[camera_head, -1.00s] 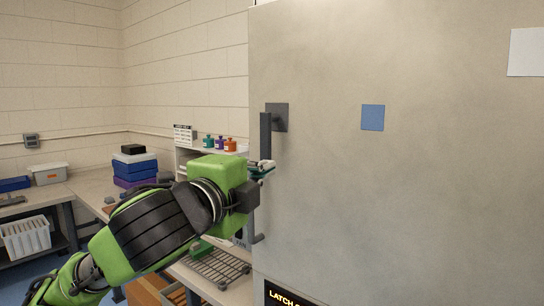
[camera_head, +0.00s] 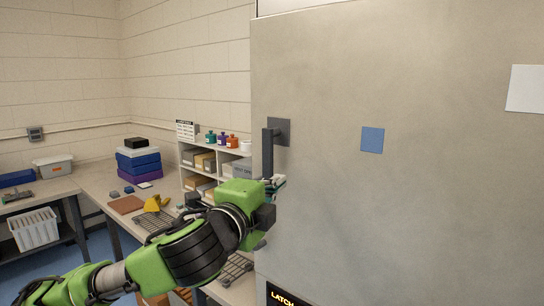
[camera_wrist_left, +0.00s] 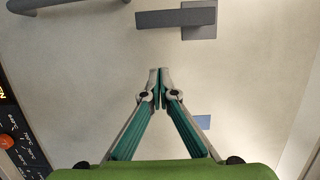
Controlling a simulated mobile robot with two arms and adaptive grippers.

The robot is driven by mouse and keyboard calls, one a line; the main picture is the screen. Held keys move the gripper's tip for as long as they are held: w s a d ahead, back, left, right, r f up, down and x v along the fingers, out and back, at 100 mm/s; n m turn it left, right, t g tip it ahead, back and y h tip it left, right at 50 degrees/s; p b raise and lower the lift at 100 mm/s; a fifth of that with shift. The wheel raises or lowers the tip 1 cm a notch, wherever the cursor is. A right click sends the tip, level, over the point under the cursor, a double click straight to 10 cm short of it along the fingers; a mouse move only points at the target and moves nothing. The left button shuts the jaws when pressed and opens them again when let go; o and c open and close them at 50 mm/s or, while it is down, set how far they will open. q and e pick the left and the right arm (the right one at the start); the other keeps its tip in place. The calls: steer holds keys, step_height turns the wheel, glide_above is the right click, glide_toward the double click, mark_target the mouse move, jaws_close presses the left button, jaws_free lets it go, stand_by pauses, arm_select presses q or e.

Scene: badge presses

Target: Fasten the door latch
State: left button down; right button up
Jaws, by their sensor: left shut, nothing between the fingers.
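The door latch is a dark grey lever (camera_head: 267,152) that hangs straight down from a square plate (camera_head: 283,131) on the big grey door (camera_head: 400,220). In the left wrist view the lever (camera_wrist_left: 172,18) lies across the top, its plate (camera_wrist_left: 203,30) at its right end. My left gripper (camera_head: 277,183) is shut and empty by the lever's lower end. In the wrist view its closed fingertips (camera_wrist_left: 159,73) are apart from the lever, on the blue square's side. Its distance from the door is hard to tell. My right gripper is not in view.
A blue square (camera_head: 372,139) and a white sheet (camera_head: 525,89) are on the door. A second curved handle (camera_wrist_left: 70,4) shows at the wrist view's top left, beside a dark lettered panel (camera_wrist_left: 12,135). Left of the door are a shelf (camera_head: 190,150) and a cluttered bench (camera_head: 98,185).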

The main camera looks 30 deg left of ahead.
mark_target(272, 173)
arm_select(q)
steer(key=w+a+p, duration=0.2)
steer(key=w+a, duration=0.3)
steer(key=shift+w, duration=0.3)
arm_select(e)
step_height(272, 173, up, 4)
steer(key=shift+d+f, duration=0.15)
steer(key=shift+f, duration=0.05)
arm_select(q)
steer(key=shift+w+d+f, duration=0.1)
steer(key=shift+w, duration=0.05)
steer(key=shift+a+p, duration=0.2)
steer(key=shift+p, duration=0.1)
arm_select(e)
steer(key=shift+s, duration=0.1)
